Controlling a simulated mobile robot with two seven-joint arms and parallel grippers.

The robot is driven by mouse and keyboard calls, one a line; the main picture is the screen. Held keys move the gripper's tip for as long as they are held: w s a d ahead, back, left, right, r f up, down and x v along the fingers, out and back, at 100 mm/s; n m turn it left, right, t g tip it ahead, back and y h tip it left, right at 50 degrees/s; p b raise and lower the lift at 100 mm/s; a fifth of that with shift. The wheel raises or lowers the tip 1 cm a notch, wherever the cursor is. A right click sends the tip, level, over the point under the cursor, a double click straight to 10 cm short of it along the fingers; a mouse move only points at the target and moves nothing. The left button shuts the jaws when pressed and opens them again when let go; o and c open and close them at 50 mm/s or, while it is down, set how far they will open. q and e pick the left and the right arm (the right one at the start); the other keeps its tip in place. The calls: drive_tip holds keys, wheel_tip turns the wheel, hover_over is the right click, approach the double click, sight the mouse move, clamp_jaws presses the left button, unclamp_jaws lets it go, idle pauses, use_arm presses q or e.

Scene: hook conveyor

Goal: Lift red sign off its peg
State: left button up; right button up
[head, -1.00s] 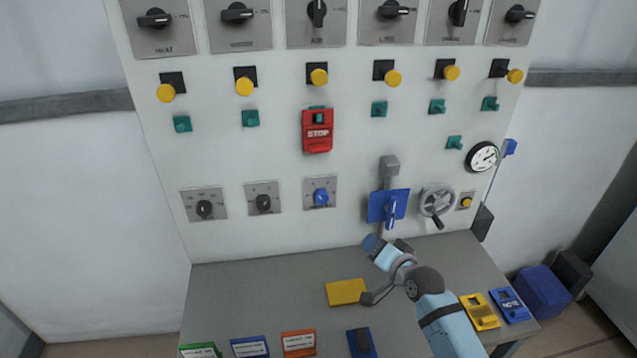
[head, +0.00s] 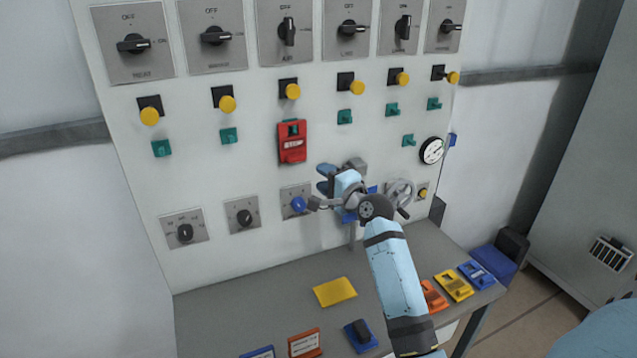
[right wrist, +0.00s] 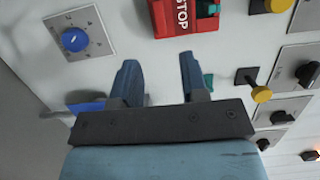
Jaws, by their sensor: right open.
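The red sign (head: 292,150), lettered STOP, hangs on a green peg (head: 293,129) on the upright panel. In the right wrist view the red sign (right wrist: 172,20) shows at the top, partly cut off by the frame edge, with its green peg (right wrist: 206,8) in its opening. My right gripper (head: 325,179) is in front of the panel, below and right of the sign. Its fingers are open and empty in the right wrist view (right wrist: 158,58), apart from the sign, with bare panel between the tips. My left gripper is not in view.
A blue knob (head: 299,204), a blue plate and a grey handwheel (head: 399,193) are near my right gripper. Yellow buttons and empty green pegs (head: 345,117) line the panel. The table (head: 230,310) below holds a yellow sign (head: 335,291) and several other coloured signs.

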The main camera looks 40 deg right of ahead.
sight(298, 159)
drive_tip(key=w+b, duration=0.2)
drive_tip(key=w, duration=0.4)
drive_tip(key=shift+w+f+b, duration=0.15)
drive_tip(key=shift+w+b, duration=0.05)
drive_tip(key=shift+b, duration=0.2)
drive_tip(key=w, duration=0.3)
drive_tip(key=shift+w, duration=1.35)
clamp_jaws()
drive_tip(key=shift+r, duration=0.25)
drive_tip(key=shift+r+p, duration=0.45)
drive_tip(key=shift+p, duration=0.2)
